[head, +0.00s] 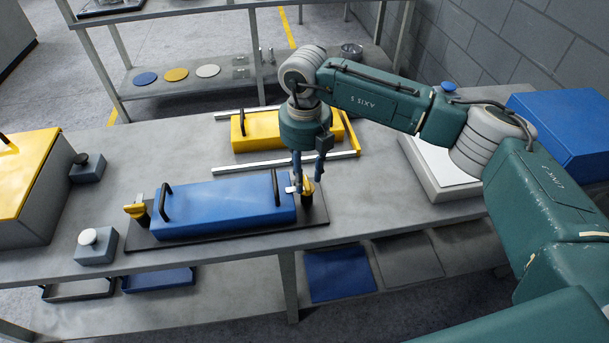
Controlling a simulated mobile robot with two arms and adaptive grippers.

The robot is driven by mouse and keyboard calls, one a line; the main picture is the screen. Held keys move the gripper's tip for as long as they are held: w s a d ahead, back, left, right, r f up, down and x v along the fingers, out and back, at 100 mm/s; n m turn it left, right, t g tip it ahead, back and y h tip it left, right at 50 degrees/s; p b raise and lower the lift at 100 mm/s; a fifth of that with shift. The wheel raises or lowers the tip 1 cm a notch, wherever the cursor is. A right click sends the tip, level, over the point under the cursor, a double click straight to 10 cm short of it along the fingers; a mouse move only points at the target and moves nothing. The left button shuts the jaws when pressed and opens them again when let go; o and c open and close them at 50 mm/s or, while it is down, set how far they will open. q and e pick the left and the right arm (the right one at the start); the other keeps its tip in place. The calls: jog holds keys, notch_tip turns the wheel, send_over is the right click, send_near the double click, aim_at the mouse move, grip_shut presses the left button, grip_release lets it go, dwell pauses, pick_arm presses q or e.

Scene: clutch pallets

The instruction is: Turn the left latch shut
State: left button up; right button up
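A blue case with two black handles (220,206) sits on a dark base plate (240,235) on the grey bench. The left latch (136,211), with a yellow lever on a dark post, stands at the plate's left end, with nothing touching it. The right latch (307,187), also yellow, stands at the right end. My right gripper (309,186) points down over the right latch, its two fingers visibly apart on either side of the yellow lever. Whether they touch it is unclear. My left gripper is out of view.
Behind the blue case lies a yellow case (265,131) with yellow and white rails around it. A grey box with a yellow top (22,170) and two knob blocks (97,246) stand at the left. A blue box (565,125) and white-topped tray (440,165) are at the right.

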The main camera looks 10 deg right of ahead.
aim_at(305, 181)
notch_tip(305, 181, up, 11)
dwell(0.3)
jog(key=shift+f, duration=0.1)
dwell(0.4)
